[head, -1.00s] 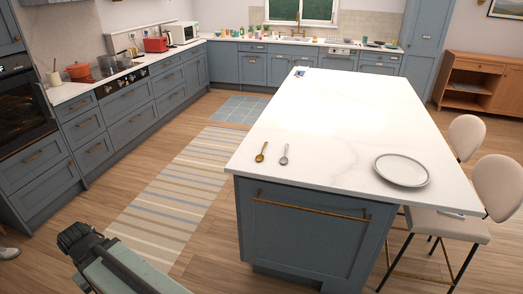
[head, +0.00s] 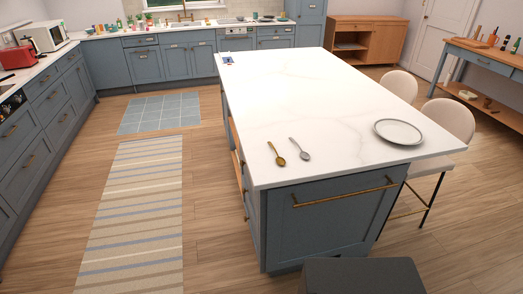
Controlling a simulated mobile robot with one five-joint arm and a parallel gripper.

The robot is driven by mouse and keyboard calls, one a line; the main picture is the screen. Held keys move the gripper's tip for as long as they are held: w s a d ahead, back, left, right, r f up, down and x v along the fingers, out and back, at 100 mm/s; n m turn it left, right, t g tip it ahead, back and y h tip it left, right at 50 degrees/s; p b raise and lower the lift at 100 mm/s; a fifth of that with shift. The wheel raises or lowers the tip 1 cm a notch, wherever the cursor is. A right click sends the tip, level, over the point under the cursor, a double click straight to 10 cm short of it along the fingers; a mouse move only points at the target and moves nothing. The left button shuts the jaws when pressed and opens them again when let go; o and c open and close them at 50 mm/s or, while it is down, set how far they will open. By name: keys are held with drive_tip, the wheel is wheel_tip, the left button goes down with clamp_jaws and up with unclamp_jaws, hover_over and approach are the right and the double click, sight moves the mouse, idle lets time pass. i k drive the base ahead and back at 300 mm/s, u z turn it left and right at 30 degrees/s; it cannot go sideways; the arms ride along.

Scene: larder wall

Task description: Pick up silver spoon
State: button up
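The silver spoon (head: 300,149) lies flat on the white top of the kitchen island (head: 320,95), near its front left corner. A gold-coloured spoon (head: 276,154) lies just to its left, roughly parallel and apart from it. Both spoons are in full view with nothing on them. My gripper is not in view now.
A grey-rimmed plate (head: 398,132) lies on the island's right side. Chairs (head: 450,120) stand along the right edge. A striped rug (head: 135,215) and wood floor lie open left of the island. Counters with cabinets (head: 30,150) line the left wall.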

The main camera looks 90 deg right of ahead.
sight(303, 155)
drive_tip(key=i, duration=0.9)
drive_tip(key=z, duration=3.05)
drive_tip(key=i, duration=1)
drive_tip(key=u, duration=0.1)
